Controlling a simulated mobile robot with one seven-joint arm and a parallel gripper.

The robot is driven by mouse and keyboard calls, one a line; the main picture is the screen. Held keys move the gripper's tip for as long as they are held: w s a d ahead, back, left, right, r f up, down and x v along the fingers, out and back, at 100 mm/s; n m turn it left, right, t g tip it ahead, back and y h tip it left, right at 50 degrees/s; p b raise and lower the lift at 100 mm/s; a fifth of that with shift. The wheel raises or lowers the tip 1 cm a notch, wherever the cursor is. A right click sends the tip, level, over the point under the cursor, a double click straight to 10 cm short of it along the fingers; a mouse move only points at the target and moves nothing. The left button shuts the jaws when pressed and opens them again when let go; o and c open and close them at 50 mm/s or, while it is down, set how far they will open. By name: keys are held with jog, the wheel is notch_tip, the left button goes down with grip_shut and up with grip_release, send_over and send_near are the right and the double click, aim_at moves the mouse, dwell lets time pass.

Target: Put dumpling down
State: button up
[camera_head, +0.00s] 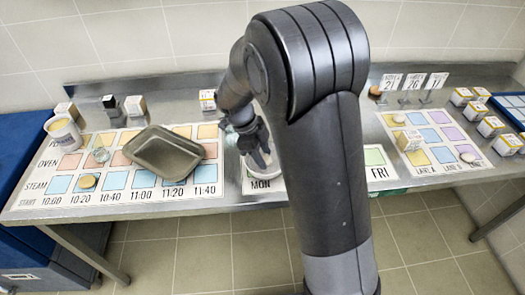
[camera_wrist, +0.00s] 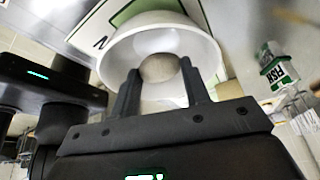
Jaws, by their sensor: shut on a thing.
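My gripper (camera_wrist: 160,72) is shut on a pale round dumpling (camera_wrist: 160,66), which sits between the two fingertips in the wrist view. The dumpling is in front of or within the opening of a white bowl (camera_wrist: 121,50); whether it touches the bowl is not clear. In the head view my gripper (camera_head: 260,152) points down at the bowl (camera_head: 273,176), which stands by the MON label (camera_head: 261,185). My fingers hide part of the bowl there, and the dumpling cannot be made out.
A FISH box (camera_wrist: 280,68) shows in the wrist view. Several small boxes stand at right. My arm hides the counter's middle.

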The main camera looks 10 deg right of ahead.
jog(key=o, duration=1)
jog(key=shift+o, duration=0.2)
notch_tip(320, 180, up, 7)
jog(key=shift+f, duration=0.2)
jog(key=shift+r, duration=0.25)
